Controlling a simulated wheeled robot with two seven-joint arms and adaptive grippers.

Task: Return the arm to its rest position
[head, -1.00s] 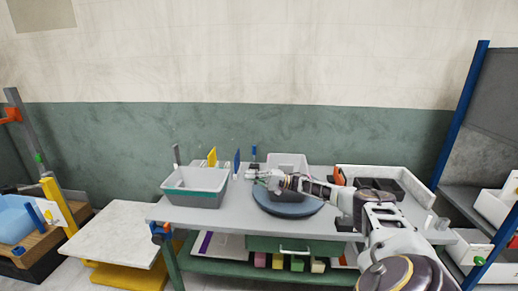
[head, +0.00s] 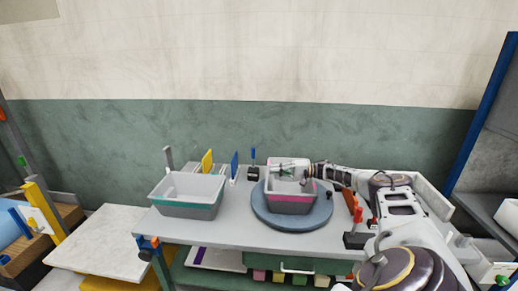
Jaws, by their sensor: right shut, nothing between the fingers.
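My right arm comes in from the lower right and reaches left across the bench. My right gripper (head: 304,184) is shut and empty, over the grey bin with a pink band (head: 289,207). That bin stands on the round blue turntable (head: 264,213); the gripper hides part of its inside. I cannot tell whether the gripper touches the bin. My left gripper is not in view.
A grey bin with a teal band (head: 184,211) stands on the left of the bench (head: 232,232). Yellow (head: 207,161) and blue upright pieces stand behind it. A white tray (head: 432,195) is at the right, behind my arm. A pale side table (head: 98,240) is at left.

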